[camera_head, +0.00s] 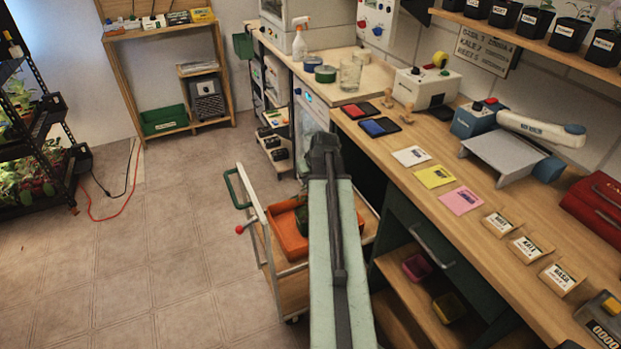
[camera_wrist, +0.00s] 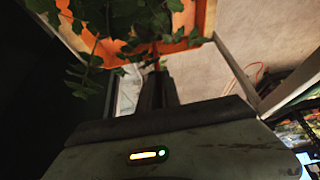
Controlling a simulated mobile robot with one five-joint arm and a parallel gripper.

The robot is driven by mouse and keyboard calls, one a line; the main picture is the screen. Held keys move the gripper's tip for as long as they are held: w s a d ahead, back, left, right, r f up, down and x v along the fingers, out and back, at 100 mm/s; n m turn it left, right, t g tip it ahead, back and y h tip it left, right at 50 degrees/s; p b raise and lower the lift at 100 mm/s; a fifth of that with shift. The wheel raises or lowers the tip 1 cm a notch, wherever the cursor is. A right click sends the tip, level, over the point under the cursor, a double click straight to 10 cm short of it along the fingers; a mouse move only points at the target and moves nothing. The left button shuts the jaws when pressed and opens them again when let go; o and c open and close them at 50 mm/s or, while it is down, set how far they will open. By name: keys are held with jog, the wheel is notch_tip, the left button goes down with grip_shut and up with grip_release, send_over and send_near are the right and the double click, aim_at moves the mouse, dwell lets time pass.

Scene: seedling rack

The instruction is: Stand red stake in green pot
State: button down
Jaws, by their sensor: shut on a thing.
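My gripper (camera_head: 325,150) is at the far end of my raised arm, seen from behind above the cart side of the counter. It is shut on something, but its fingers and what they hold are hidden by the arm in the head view. Green leaves (camera_wrist: 130,22) hang in front of an orange tray (camera_wrist: 196,20). A dark green thing, perhaps a pot (camera_head: 302,217), is partly hidden in the orange tray.
The wooden cart (camera_head: 291,291) has a pale frame and a red-knobbed lever (camera_head: 240,229). The wooden counter (camera_head: 425,205) on the right holds cards, ink pads and machines. A magenta pot (camera_head: 417,267) and a yellow one (camera_head: 448,307) are below.

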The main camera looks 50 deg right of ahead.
jog(key=c, duration=1.5)
grip_release()
jog(key=p+v, duration=0.7)
jog(key=shift+s+a+r, duration=0.1)
jog(key=shift+s+r, duration=0.15)
jog(key=shift+r, duration=0.05)
